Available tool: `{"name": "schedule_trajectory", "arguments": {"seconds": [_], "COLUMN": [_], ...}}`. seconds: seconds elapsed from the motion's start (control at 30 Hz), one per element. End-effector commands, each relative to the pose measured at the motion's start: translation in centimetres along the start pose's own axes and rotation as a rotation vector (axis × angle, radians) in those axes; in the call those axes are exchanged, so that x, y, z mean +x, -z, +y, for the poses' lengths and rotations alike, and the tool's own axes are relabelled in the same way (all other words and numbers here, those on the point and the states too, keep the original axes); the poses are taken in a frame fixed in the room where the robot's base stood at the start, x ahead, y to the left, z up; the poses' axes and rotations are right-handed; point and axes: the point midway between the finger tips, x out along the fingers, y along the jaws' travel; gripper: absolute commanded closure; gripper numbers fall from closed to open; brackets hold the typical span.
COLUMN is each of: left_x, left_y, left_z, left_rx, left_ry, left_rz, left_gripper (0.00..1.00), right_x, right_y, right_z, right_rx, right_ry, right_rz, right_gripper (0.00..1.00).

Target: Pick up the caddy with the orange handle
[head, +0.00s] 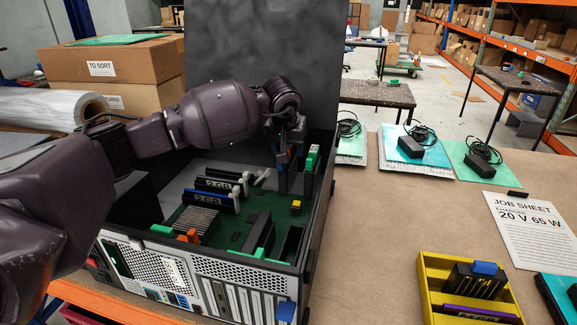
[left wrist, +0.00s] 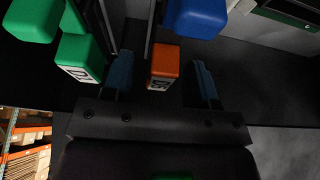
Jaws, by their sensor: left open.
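The caddy's orange handle (left wrist: 165,64) is a small block with a white label, in the middle of the left wrist view. It stands between the fingertips of my left gripper (left wrist: 162,80), which are open on either side of it with visible gaps. Green handles (left wrist: 80,55) are to its left and a blue handle (left wrist: 196,17) is just above it to the right. In the head view my left gripper (head: 291,165) reaches down inside the open computer case (head: 322,215) at its right rear. It hides the orange handle there. My right gripper is not in view.
The case holds a green board, memory modules (head: 222,185) and an orange clip (head: 188,236). Its raised lid (head: 262,60) stands behind my arm. Chargers on mats (head: 411,147), a job sheet (head: 530,227) and a yellow tray (head: 432,290) lie to the right.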

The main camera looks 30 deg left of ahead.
Motion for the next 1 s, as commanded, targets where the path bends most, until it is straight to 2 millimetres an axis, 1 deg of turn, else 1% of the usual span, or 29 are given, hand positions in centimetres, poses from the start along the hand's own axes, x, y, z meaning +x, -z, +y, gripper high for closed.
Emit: {"name": "schedule_trajectory", "arguments": {"seconds": [0.03,0.37,0.4,0.77,0.87,1.0], "left_x": [0.0,-0.1,-0.1,-0.2,-0.7,-2.5], "left_y": [0.0,0.0,0.0,0.1,0.4,1.1], "left_z": [0.0,0.0,0.0,0.0,0.0,0.0], "left_rx": [0.000,0.000,0.000,0.000,0.000,0.000], "left_ry": [0.000,0.000,0.000,-0.001,-0.001,-0.001], "left_rz": [0.000,0.000,0.000,0.001,0.003,0.006], "left_gripper": [0.48,0.99,1.00,1.00,1.00,1.00], "right_x": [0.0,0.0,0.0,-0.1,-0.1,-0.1], "right_y": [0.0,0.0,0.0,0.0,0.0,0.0], "right_z": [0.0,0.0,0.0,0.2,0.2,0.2], "right_rx": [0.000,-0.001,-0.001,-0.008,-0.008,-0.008], "right_ry": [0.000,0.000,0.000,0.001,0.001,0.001], "right_rz": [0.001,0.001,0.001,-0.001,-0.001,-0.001], "right_gripper": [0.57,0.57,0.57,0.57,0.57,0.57]}}
